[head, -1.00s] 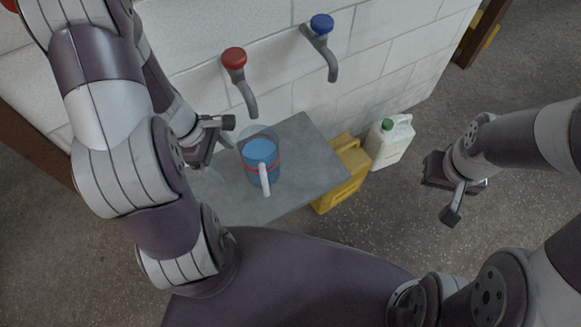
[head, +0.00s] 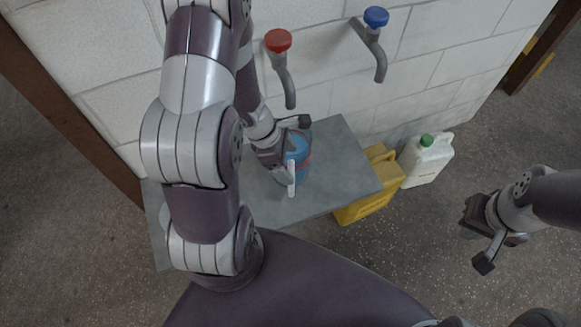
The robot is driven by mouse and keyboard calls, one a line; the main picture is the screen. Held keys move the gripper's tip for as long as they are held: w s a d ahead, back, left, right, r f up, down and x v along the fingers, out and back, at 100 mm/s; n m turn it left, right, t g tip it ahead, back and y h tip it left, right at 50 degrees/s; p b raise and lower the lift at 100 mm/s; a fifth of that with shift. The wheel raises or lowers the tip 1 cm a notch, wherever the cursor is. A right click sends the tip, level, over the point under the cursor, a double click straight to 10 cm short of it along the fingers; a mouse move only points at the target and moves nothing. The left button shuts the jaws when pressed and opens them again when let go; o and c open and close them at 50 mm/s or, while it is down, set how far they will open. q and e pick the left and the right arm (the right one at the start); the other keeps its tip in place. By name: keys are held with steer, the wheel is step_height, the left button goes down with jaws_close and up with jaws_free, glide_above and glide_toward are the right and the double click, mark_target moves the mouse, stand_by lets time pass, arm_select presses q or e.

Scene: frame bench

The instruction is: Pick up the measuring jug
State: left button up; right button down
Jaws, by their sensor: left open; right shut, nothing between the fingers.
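The measuring jug (head: 302,158) stands on the grey shelf (head: 335,178) below the taps. It is clear with blue contents, and its white handle (head: 291,178) faces me. My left gripper (head: 288,140) is open at the jug's upper left and covers much of its rim and left side. I cannot tell whether its fingers touch the jug. My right gripper (head: 478,238) is shut and empty, off to the right above the floor, far from the jug.
A red-topped tap (head: 279,42) and a blue-topped tap (head: 375,18) stick out from the white block wall. A yellow canister (head: 375,188) and a white canister with a green cap (head: 427,160) stand right of the shelf. The shelf's front right is bare.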

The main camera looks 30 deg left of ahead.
arm_select(q)
steer(key=shift+w+d+f, duration=0.1)
steer(key=shift+d+f, duration=0.05)
steer(key=shift+f, duration=0.35)
steer(key=shift+r, duration=0.15)
jaws_close()
steer(key=shift+r, duration=0.15)
